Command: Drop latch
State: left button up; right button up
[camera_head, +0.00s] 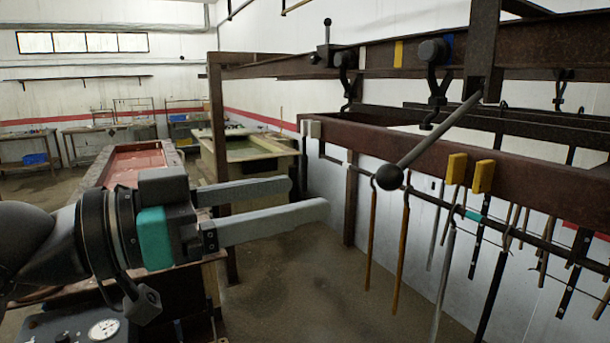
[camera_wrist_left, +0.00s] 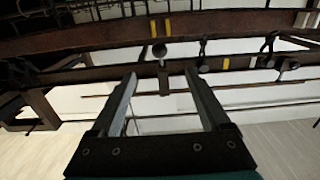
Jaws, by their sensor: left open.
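A dark lever with a round black ball knob (camera_head: 388,177) slants down and left from an upright bracket (camera_head: 484,50) on the upper rail, in front of the lower rail. I take this lever to be the latch. In the left wrist view the ball knob (camera_wrist_left: 159,50) shows just beyond the fingertips, about midway between them. My left gripper (camera_head: 308,197) is open and empty, its fingers pointing right toward the knob with a gap between. Its two fingers also show spread in the left wrist view (camera_wrist_left: 161,74). My right gripper is not in view.
The brown lower rail (camera_head: 440,150) carries two yellow blocks (camera_head: 470,173). Several rods and straps hang from a thin bar below it. The upper rail (camera_head: 560,45) carries black clamps (camera_head: 437,75) and a small upright lever (camera_head: 327,45). A tank (camera_head: 245,150) stands behind.

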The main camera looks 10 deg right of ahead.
aim_at(379, 178)
pick_arm(q)
jog(key=p+x, duration=0.3)
jog(key=x, duration=0.9)
jog(key=shift+d, duration=0.25)
jog(key=shift+p+x, duration=0.3)
jog(key=shift+x, duration=0.55)
jog(key=shift+a, duration=0.1)
jog(key=shift+c, duration=0.3)
jog(key=c, duration=1)
jog(key=shift+f, duration=0.1)
jog(key=shift+c, duration=0.2)
